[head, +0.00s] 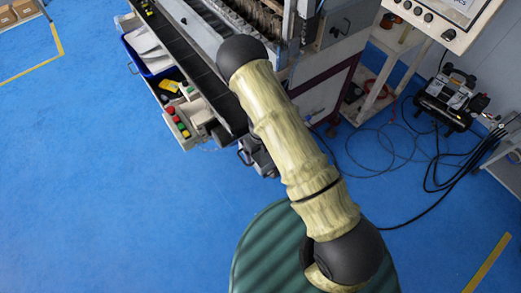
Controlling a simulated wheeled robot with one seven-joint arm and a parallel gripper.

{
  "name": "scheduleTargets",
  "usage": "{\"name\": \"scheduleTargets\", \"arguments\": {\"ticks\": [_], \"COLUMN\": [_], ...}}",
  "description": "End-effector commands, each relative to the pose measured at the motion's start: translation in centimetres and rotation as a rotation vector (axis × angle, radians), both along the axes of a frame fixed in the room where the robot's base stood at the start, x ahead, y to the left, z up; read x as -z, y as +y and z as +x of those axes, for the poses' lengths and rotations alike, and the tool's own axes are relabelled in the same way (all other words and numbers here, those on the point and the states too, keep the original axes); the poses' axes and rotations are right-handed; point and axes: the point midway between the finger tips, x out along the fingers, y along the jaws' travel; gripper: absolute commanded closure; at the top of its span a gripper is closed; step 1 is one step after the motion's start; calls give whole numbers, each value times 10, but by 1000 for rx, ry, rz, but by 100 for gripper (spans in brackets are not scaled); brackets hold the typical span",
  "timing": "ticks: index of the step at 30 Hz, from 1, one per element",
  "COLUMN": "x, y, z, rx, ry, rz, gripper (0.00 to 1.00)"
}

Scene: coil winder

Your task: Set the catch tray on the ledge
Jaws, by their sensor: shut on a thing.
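My arm crosses the middle of the head view, and its end with my gripper is not clearly seen; it is hidden behind my own arm links. A dark grey piece (257,156) with a loop at its left shows beside my arm, below the machine's front; it is partly covered, and I cannot tell what it is. A long dark ledge (205,77) runs along the machine's front. I cannot make out for certain which thing is the catch tray.
A blue bin (158,66) with white pieces hangs at the ledge's outer side. Next to it are a yellow item (169,86) and a box with red and green buttons (180,122). A compressor (447,99) and loose hoses lie at the right. The blue floor at the left is clear.

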Motion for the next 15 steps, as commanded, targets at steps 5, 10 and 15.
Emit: {"name": "scheduleTargets", "arguments": {"ticks": [5,10,15], "x": [3,3,3], "y": [0,-1,-1], "z": [0,0,0], "rx": [0,0,0], "ry": [0,0,1], "rz": [0,-1,-1], "gripper": [48,0,0]}}
